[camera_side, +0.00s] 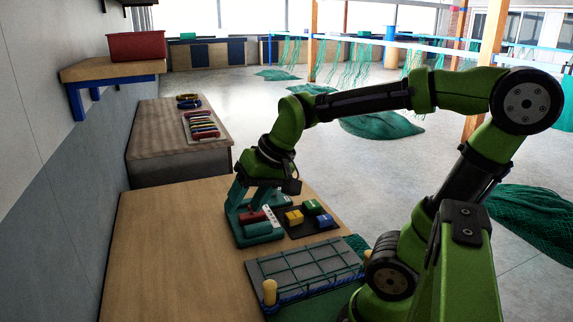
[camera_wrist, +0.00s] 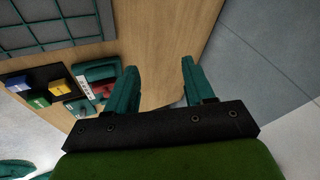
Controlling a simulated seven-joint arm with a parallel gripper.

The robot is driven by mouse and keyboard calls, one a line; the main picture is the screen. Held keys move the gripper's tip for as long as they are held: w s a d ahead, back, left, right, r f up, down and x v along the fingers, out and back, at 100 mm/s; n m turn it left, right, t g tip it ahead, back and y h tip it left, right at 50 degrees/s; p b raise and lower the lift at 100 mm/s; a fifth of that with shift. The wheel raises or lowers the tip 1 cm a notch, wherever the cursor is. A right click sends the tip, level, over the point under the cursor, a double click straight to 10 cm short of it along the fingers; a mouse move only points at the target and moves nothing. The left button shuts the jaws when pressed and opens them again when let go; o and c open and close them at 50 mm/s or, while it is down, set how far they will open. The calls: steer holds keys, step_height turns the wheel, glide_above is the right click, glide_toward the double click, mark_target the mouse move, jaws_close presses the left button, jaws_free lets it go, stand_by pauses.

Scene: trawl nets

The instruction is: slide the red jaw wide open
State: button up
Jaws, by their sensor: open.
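The red jaw (camera_side: 253,217) sits on a teal fixture (camera_side: 258,238) with a white marked strip (camera_side: 271,216) beside it, on the wooden table. In the side view my gripper hangs over the fixture.
A black tray (camera_side: 290,234) with yellow (camera_side: 293,217), green (camera_side: 312,207) and blue (camera_side: 324,221) blocks lies right of the fixture. A grey panel with green netting (camera_side: 305,265) and a yellow post (camera_side: 269,291) stand in front. The table's left side is clear.

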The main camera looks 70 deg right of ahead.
steer(key=w+d+m+g, duration=0.2)
steer(key=w+d+m, duration=0.2)
steer(key=w+d, duration=0.45)
steer(key=m+g+h, duration=0.1)
steer(key=m+g, duration=0.2)
steer(key=m, duration=0.5)
glide_above(252, 214)
steer(key=f, duration=1.6)
steer(key=shift+w+d+f, duration=0.15)
steer(key=shift+d+f, duration=0.15)
steer(key=shift+f, duration=0.05)
jaws_close()
